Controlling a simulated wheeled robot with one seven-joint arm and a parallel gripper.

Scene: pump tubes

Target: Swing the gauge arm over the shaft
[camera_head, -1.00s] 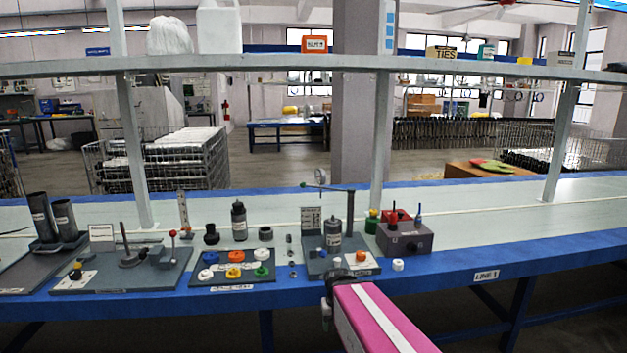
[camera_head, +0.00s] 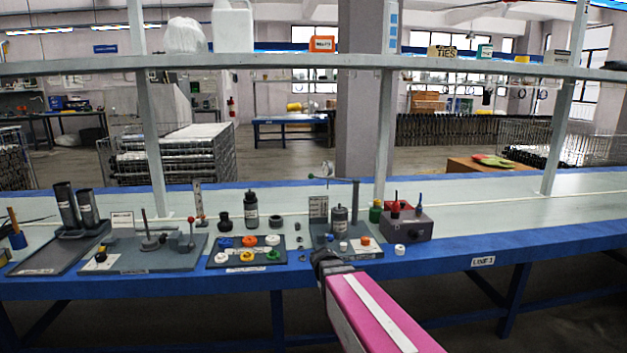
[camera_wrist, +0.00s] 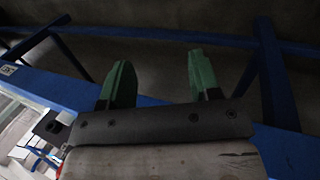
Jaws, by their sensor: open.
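The gauge arm (camera_head: 340,181) is a thin bar on top of a dark upright post (camera_head: 355,207) on a grey fixture plate at the middle of the bench. A small round dial gauge (camera_head: 327,170) sits near its left end. A dark labelled cylinder (camera_head: 340,221) stands on the same plate, below the bar; whether it carries the shaft is too small to tell. My gripper (camera_head: 322,262) is in front of the bench's front edge, apart from the fixture and lower than it. In the wrist view its two green fingers (camera_wrist: 161,82) are spread with nothing between them.
A grey box with red and blue knobs (camera_head: 405,225) stands right of the fixture, a white cap (camera_head: 400,249) before it. A tray of coloured caps (camera_head: 232,266) and another fixture plate (camera_head: 125,266) lie left. The bench's right side is clear. A shelf (camera_head: 250,62) crosses above.

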